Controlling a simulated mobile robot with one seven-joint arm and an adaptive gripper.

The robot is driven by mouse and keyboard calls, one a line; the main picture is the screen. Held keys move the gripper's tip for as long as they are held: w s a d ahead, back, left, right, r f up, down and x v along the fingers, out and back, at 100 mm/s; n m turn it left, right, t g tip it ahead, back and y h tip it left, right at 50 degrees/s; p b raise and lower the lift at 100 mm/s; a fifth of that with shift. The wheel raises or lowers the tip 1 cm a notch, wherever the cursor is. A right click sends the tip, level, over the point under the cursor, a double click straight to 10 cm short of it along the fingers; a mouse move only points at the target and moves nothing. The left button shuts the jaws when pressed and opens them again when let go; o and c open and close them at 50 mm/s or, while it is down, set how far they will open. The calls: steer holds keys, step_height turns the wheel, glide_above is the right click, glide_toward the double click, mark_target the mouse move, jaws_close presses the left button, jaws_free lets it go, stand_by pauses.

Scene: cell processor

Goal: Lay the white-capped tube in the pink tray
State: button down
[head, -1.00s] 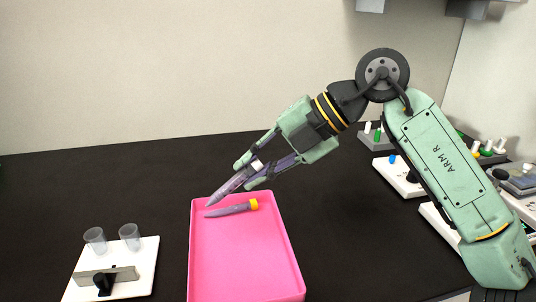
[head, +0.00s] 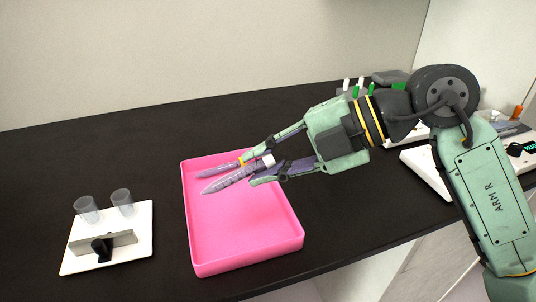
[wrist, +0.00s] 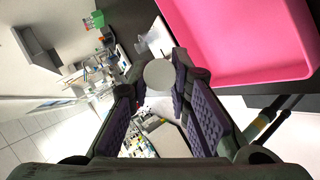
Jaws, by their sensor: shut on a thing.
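The white-capped tube (head: 226,182) has a clear, purple-tinted body. My gripper (head: 250,170) is shut on it near the white cap (head: 267,160), and the body sticks out to the left, tip slightly down. The tube is over the back part of the pink tray (head: 245,235); I cannot tell whether it touches the tray. In the wrist view the round white cap (wrist: 158,75) sits between my fingers, hiding the tube's body, with the pink tray (wrist: 240,40) at the upper right.
A yellow-capped tube (head: 217,171) lies at the back of the tray, partly behind my finger. A white stand (head: 137,240) with two clear cups (head: 122,202) is left of the tray. White equipment and racks are at the right. The tray's front is empty.

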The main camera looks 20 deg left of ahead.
steer(key=b, duration=0.7)
glide_above(267, 226)
step_height(267, 226, down, 9)
steer(key=shift+a+f, duration=0.1)
steer(key=shift+f, duration=0.05)
steer(key=c, duration=1.4)
jaws_free()
steer(key=v, duration=1.2)
